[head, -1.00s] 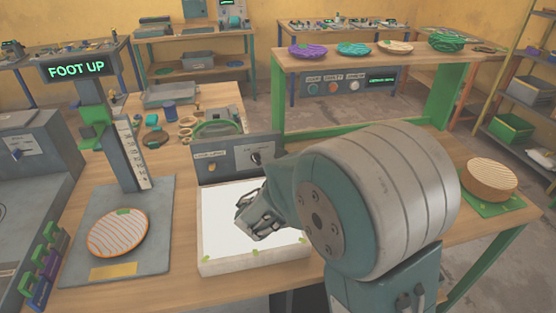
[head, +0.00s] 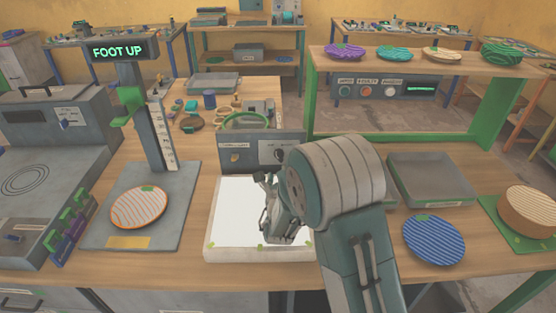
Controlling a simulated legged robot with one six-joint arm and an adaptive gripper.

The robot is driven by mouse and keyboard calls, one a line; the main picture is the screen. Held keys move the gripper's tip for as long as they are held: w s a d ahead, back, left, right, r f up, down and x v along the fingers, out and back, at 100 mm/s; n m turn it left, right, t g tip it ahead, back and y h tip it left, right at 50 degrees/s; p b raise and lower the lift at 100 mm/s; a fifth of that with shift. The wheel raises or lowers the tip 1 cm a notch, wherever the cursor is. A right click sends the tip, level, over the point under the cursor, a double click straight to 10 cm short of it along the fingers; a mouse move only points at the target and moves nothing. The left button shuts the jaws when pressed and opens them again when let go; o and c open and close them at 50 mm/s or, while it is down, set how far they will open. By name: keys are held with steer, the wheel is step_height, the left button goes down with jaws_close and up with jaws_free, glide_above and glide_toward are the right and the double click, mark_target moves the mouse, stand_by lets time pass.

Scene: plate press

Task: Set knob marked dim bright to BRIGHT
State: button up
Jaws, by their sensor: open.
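A grey control panel (head: 240,143) stands behind the white light pad (head: 232,205). A round knob with a pale mark (head: 278,156) is on its right half, and a small yellowish switch (head: 234,157) is on its left. The lettering by the knob is too small to read, so I cannot tell its setting. My gripper (head: 266,200) is open and empty above the right part of the pad, in front of and below the knob, apart from it. My arm's wrist hides the panel's lower right corner.
At left stand a press (head: 155,130) reading FOOT UP and an orange-striped plate (head: 139,207). At right are a grey tray (head: 432,190), a blue striped plate (head: 434,240) and a tan round block (head: 528,211). A green-legged shelf (head: 430,65) with several plates stands behind.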

mark_target(278, 159)
steer(key=w, duration=0.6)
steer(key=shift+d, duration=0.25)
steer(key=shift+w+a, duration=0.15)
steer(key=shift+w, duration=0.35)
jaws_close()
